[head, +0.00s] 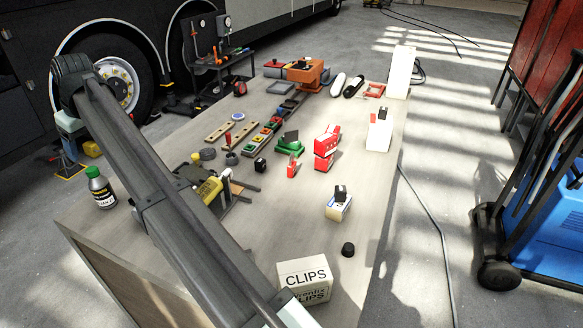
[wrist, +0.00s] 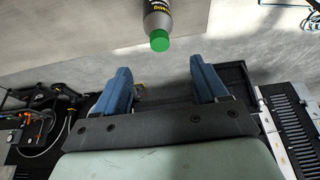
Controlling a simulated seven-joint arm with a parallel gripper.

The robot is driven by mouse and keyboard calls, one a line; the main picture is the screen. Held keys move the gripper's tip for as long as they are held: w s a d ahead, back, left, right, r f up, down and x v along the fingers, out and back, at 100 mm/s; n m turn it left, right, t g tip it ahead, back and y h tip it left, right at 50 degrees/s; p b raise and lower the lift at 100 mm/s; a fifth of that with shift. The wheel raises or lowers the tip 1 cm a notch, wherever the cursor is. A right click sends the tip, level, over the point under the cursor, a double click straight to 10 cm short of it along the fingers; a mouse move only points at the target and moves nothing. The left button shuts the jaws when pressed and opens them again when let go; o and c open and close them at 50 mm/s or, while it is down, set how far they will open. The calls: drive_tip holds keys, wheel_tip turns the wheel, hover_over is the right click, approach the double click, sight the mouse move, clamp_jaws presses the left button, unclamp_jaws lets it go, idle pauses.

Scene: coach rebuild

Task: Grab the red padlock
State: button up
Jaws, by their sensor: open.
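Two red items on the workbench (head: 345,235) could be the red padlock, and they are too small to identify surely. A small upright red piece (head: 292,167) stands near the middle. A larger red block-like item (head: 326,146) stands just behind it to the right. My gripper (wrist: 162,78) is open and empty in the wrist view, its two blue fingers wide apart. In the head view my arm reaches to the far left, with its hand beyond the bench's left edge, well away from both red items. Neither red item shows in the wrist view.
A green-capped bottle (head: 101,188) stands near the bench's left edge; its cap (wrist: 160,41) shows close ahead of my fingers. A CLIPS box (head: 303,279), a black cylinder (head: 348,249) and a yellow-labelled tool (head: 208,190) also stand there.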

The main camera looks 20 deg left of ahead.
drive_tip(key=w+d+m+t, duration=0.1)
drive_tip(key=w+d+m, duration=0.1)
drive_tip(key=w+d, duration=0.65)
drive_tip(key=w+d+f+m, duration=0.1)
drive_tip(key=w+d, duration=0.4)
drive_tip(key=w, duration=0.7)
drive_tip(key=w+d+m+t, duration=0.1)
drive_tip(key=w+d+m, duration=0.1)
drive_tip(key=w+d, duration=0.7)
drive_tip(key=w+d+f+m, duration=0.15)
drive_tip(key=w+d, duration=0.35)
drive_tip(key=d, duration=0.6)
drive_tip(key=w+d+f, duration=0.2)
drive_tip(key=w+d, duration=0.4)
drive_tip(key=d, duration=0.5)
drive_tip(key=n+g, duration=0.2)
drive_tip(key=n, duration=0.5)
approach(292, 163)
drive_tip(key=x, duration=0.4)
drive_tip(key=shift+s+d+f, duration=0.15)
drive_tip(key=shift+s+d, duration=0.05)
drive_tip(key=shift+x, duration=3.25)
drive_tip(key=shift+w+a, duration=0.15)
drive_tip(key=c, duration=1.1)
